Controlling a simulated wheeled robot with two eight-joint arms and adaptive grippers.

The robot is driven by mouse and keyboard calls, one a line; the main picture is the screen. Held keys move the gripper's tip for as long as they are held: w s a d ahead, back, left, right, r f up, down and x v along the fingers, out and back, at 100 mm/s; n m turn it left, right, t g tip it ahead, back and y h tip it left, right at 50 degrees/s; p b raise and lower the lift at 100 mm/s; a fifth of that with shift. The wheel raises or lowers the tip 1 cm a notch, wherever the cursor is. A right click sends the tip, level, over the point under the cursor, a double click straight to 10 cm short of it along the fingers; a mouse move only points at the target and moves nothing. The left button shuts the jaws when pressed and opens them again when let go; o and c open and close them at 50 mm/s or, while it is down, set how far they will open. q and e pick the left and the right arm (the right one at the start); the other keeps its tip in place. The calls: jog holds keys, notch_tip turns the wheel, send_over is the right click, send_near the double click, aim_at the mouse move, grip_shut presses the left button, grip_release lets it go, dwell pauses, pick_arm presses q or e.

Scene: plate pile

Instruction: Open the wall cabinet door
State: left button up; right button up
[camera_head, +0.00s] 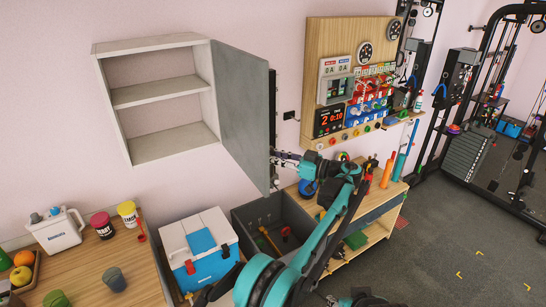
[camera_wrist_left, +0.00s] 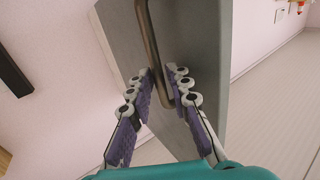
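The wall cabinet (camera_head: 163,147) is a grey box with two empty shelf spaces, mounted on the pink wall. Its grey door (camera_head: 240,105) is swung out from the right side, so the inside shows. My left gripper (camera_head: 284,157) is at the handle's lower end. In the left wrist view its purple-padded fingers (camera_wrist_left: 160,82) stand apart on either side of the bar, with gaps visible. I cannot tell whether a finger touches it. My right gripper is not seen.
Open floor lies at the right.

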pick_arm(q)
jog(key=v, duration=1.2)
jog(key=shift+d, duration=0.1)
